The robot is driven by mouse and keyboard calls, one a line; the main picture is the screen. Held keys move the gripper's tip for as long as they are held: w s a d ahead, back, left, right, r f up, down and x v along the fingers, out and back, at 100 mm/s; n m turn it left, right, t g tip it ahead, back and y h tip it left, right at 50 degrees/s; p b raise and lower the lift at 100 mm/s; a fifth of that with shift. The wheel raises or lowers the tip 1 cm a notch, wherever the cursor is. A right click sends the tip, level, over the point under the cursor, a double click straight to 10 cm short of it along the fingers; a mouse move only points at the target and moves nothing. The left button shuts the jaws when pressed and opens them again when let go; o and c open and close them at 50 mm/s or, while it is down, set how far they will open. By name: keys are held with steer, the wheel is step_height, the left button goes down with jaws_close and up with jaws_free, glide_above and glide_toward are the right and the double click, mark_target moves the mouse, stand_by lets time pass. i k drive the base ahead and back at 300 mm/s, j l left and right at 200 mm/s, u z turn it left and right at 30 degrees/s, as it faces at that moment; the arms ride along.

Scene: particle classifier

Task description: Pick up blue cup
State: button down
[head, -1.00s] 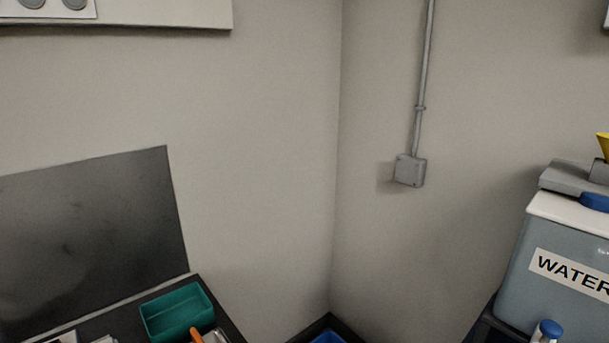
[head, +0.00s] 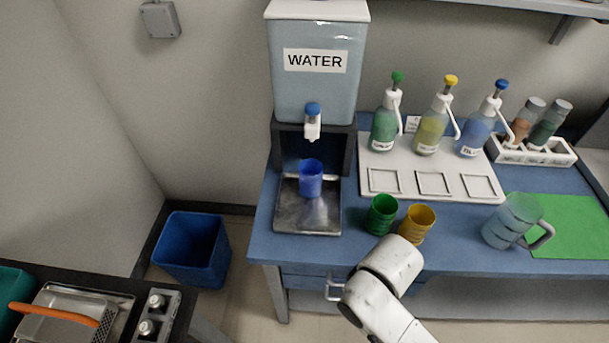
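The blue cup (head: 311,180) stands upright on the metal drip tray (head: 292,222), under the spout (head: 312,128) of the water dispenser (head: 316,90). Nothing covers the cup from this view. A white part of my arm reaches in from the bottom, in front of the table edge, to the right of and nearer than the cup. I do not see any gripper fingers; my gripper is not in view.
A green cup (head: 381,214) and a yellow cup (head: 417,224) stand at the front edge of the blue table (head: 262,235). A clear jug (head: 510,222) and several pump bottles are farther right. A blue bin (head: 193,250) is on the floor at left.

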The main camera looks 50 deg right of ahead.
mark_target(311, 170)
steer(key=k+z, duration=0.25)
steer(key=z, duration=0.15)
steer(key=k+l+z, duration=0.15)
steer(key=z, duration=0.25)
steer(key=k+l+z, duration=0.2)
steer(key=z, duration=0.25)
steer(key=k, duration=0.15)
